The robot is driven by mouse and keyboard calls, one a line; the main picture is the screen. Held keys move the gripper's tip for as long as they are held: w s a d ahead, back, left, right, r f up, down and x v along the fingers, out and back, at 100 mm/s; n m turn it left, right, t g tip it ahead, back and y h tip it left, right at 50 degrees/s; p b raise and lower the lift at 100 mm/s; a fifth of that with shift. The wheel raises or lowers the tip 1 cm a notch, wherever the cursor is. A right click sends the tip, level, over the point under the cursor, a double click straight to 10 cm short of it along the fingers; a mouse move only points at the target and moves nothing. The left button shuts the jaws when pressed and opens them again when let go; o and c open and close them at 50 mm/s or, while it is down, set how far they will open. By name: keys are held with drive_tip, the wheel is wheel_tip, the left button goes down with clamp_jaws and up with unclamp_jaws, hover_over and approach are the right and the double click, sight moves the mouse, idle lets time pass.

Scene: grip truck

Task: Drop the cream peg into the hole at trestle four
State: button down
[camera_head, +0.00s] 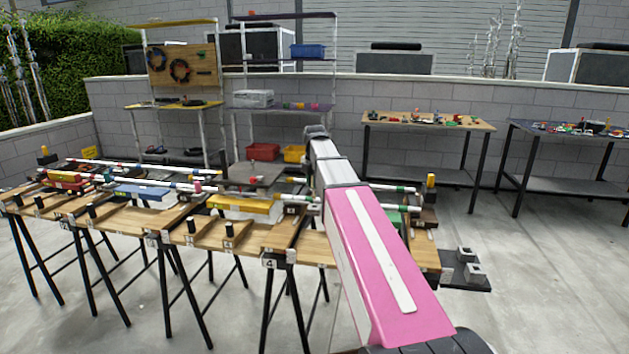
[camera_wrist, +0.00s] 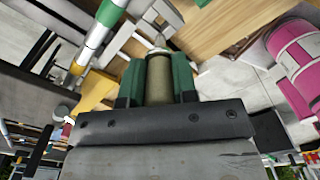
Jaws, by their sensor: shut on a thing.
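My gripper (camera_wrist: 158,78) shows in the wrist view with two dark green fingers. Trestle four, with a "4" plate (camera_head: 269,263), stands at the front of the bench just left of my arm. I cannot make out its hole. A wooden board (camera_wrist: 222,22) lies beyond the peg in the wrist view.
The wooden bench (camera_head: 262,238) carries a yellow case (camera_head: 246,206), a blue case (camera_head: 146,193), striped poles and several black upright pegs. A striped pole (camera_wrist: 103,22) runs close to the gripper's left. Two side tables stand at back right.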

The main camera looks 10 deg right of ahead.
sight(314, 198)
drive_tip(key=shift+f, duration=3.4)
drive_tip(key=shift+f, duration=0.1)
drive_tip(key=c, duration=0.8)
unclamp_jaws()
wheel_tip(314, 198, up, 11)
drive_tip(key=shift+f, duration=0.1)
